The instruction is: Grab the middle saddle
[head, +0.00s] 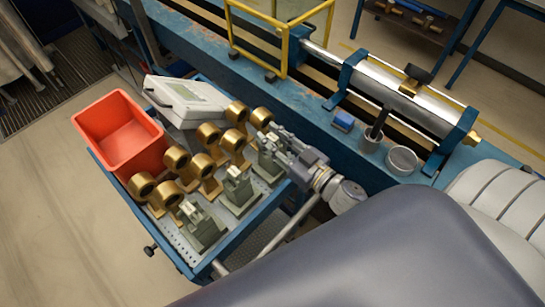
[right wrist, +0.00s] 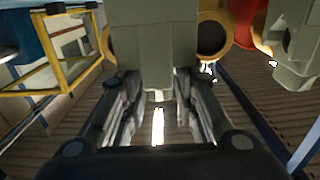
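Three grey-green saddles stand upright in a row on the blue cart: a near one (head: 202,228), a middle one (head: 238,190) and a far one (head: 268,166). My right gripper (head: 274,144) is at the far saddle's upper part, not at the middle one. In the right wrist view a saddle block (right wrist: 155,45) lies ahead between the spread fingers (right wrist: 160,108). The fingers look open; contact with the block is unclear. Another saddle (right wrist: 297,40) shows at that view's right edge. My left gripper is not in view.
Several brass ring-topped parts (head: 202,166) stand beside the saddles. An orange-red bin (head: 118,130) and a white instrument (head: 186,100) are on the cart's far side. The blue bench (head: 300,112) with a yellow frame (head: 232,38) runs behind.

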